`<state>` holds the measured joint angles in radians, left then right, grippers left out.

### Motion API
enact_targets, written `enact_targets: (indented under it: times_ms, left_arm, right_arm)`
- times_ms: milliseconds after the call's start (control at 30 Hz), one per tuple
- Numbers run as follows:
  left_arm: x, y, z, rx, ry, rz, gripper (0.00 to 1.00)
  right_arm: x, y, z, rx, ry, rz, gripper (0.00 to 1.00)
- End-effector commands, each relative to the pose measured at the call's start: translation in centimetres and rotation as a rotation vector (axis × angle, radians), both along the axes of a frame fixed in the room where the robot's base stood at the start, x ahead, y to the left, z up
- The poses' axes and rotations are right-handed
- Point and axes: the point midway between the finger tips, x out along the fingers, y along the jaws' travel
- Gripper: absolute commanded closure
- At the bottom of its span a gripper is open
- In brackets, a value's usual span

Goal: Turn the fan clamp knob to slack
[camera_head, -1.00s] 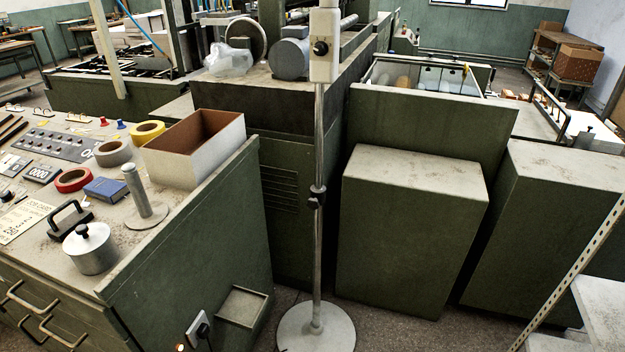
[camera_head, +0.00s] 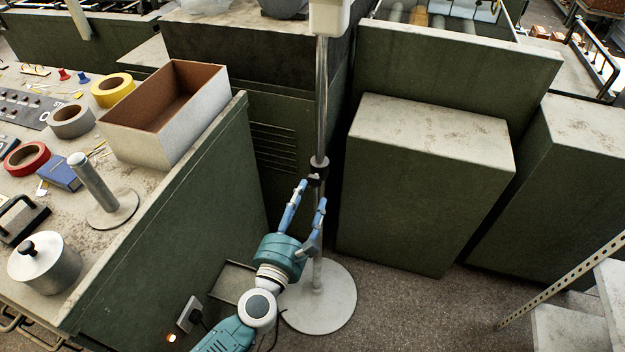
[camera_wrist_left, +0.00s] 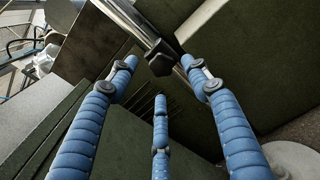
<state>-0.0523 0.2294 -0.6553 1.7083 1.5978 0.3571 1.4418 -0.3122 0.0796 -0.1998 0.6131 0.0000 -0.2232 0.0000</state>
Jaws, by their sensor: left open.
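The fan clamp knob (camera_head: 316,178) is a small black knob on a dark collar around the upright metal pole (camera_head: 322,110). My left gripper (camera_head: 312,190) is just below the knob in the head view, its blue fingers apart and pointing up toward it. In the left wrist view the black knob (camera_wrist_left: 160,60) shows beyond the spread fingertips (camera_wrist_left: 160,75). The fingers look clear of it. The pole stands on a round pale base (camera_head: 325,300), and a pale box (camera_head: 330,14) is at its top, cut by the frame edge. My right gripper is not in view.
A green cabinet (camera_head: 190,200) with an open box (camera_head: 150,140), tape rolls and a lidded pot (camera_head: 44,264) on top stands left of the pole. A green block (camera_head: 430,190) stands close on the right. Grey floor lies clear in front.

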Motion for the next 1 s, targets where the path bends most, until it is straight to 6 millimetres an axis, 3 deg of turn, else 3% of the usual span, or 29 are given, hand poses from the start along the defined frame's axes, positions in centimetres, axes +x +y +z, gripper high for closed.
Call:
enact_targets:
  times_ms: [100,300,700,900,1000]
  left_arm:
    - [2.3,-0.7,0.2,0.001,-0.003,0.000,0.51]
    - [4.6,-1.5,0.0,0.002,-0.001,-0.001,0.51]
    - [5.3,-1.7,0.0,0.002,0.000,-0.001,0.51]
    - [5.3,-1.7,0.0,0.002,0.000,-0.001,0.91]
    - [5.3,-1.8,0.1,0.002,-0.001,-0.001,0.96]
  right_arm:
    - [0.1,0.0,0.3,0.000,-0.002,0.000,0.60]
    - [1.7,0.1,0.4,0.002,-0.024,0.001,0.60]
    - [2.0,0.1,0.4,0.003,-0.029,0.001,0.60]
    - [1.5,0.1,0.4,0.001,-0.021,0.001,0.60]
    - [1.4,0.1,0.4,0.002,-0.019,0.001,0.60]
